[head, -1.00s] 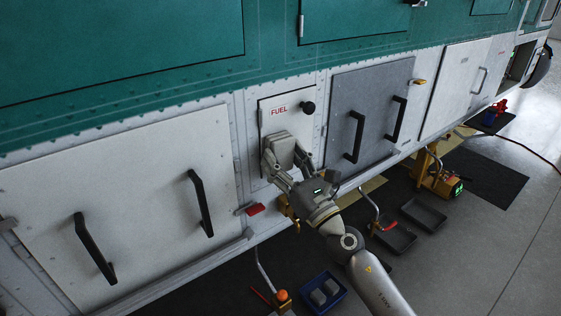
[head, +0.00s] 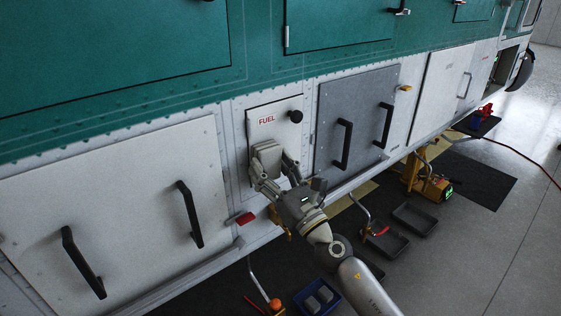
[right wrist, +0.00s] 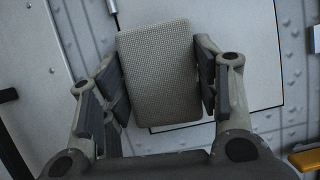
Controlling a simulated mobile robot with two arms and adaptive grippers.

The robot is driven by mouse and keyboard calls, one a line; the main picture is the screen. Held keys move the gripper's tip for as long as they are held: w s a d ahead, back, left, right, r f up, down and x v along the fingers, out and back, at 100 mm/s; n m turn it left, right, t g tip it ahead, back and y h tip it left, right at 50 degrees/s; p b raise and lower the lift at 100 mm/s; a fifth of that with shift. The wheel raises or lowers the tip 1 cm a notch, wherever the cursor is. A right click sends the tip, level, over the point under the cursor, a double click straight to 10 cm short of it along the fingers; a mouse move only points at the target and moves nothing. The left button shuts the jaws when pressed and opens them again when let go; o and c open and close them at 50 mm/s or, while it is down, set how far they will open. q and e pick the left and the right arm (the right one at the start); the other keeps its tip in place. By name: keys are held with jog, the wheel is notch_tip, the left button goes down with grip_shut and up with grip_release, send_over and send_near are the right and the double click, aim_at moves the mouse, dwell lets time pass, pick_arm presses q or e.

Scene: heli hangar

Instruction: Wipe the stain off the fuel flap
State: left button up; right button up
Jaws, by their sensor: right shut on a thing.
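The white fuel flap (head: 281,127) with red FUEL lettering and a black knob is in the helicopter's side, in the middle of the head view. My right gripper (head: 270,172) is in front of its lower part. It is shut on a grey sponge-like pad (head: 267,155), which also shows between the fingers in the right wrist view (right wrist: 160,75). The pad is against or very near the flap; I cannot tell if it touches. No stain shows; the pad and fingers hide part of the flap (right wrist: 245,60). My left gripper is not in view.
A white panel (head: 120,205) with black handles lies left of the flap, a grey panel (head: 357,110) right of it. A red tag (head: 240,219) sticks out below. On the floor are a blue tray (head: 318,296) with grey pads, black trays (head: 415,218) and a yellow unit (head: 432,186).

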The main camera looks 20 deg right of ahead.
jog(key=shift+s+a, duration=0.1)
jog(key=shift+a, duration=0.25)
jog(key=shift+c, duration=0.2)
jog(key=shift+s+f, duration=0.1)
jog(key=shift+s+d, duration=0.1)
jog(key=shift+s, duration=0.45)
jog(key=shift+s+d, duration=0.3)
jog(key=shift+s, duration=0.4)
jog(key=shift+s+d, duration=0.3)
jog(key=shift+s, duration=0.35)
jog(key=shift+s+d, duration=0.3)
jog(key=shift+s, duration=0.4)
jog(key=s, duration=0.1)
jog(key=s+d, duration=0.1)
jog(key=shift+s, duration=0.4)
